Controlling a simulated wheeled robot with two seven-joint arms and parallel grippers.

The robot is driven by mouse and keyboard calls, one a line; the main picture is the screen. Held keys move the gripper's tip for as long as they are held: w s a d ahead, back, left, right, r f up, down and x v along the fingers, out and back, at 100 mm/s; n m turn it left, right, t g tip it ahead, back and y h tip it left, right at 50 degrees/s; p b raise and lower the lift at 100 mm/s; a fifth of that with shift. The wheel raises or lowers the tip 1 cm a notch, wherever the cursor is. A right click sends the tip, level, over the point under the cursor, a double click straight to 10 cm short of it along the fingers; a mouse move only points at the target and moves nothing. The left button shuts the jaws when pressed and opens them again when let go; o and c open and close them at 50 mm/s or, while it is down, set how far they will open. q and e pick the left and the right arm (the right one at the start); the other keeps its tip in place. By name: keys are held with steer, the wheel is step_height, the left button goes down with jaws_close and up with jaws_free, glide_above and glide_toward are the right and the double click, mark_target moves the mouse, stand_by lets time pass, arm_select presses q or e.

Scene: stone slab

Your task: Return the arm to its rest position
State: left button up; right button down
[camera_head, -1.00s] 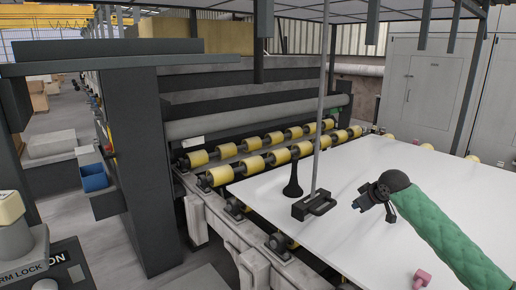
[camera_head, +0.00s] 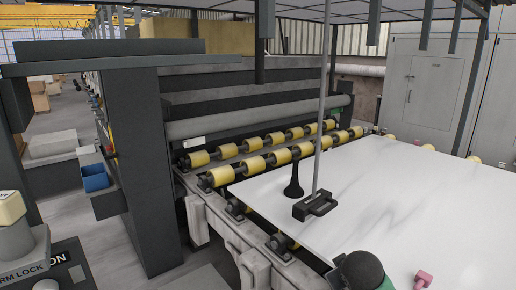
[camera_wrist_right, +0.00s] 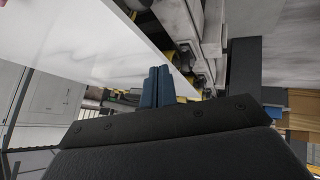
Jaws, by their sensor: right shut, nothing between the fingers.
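My right arm shows at the bottom edge of the head view, with its dark rounded joint (camera_head: 361,269) near the slab's front edge and most of the arm cut off. In the right wrist view, the two blue fingers of my right gripper (camera_wrist_right: 157,75) lie together, shut and empty. The white, grey-veined stone slab (camera_head: 385,195) lies flat on the rollers in the head view. It also shows at the upper left of the wrist view (camera_wrist_right: 80,45), beside the fingers. My left gripper is out of view.
A black handled tool (camera_head: 315,206) with a tall rod and a black flared stand (camera_head: 294,182) are on the slab's left part. A pink piece (camera_head: 423,278) sits at its front. Yellow rollers (camera_head: 221,176) line its far left edge. A control panel (camera_head: 45,265) stands lower left.

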steer(key=s+a+f+m+g, duration=0.1)
steer(key=s+a+f+g, duration=0.1)
steer(key=s+f, duration=0.5)
steer(key=s+a+f+m+g+y, duration=0.1)
steer(key=s+f, duration=0.7)
steer(key=s, duration=0.9)
steer(key=s+a+f+m+g+y, duration=0.1)
steer(key=s+a+f+g, duration=0.2)
steer(key=s+f, duration=0.5)
steer(key=s+a, duration=0.1)
steer(key=s, duration=0.3)
steer(key=shift+g, duration=0.4)
steer(key=shift+f, duration=0.1)
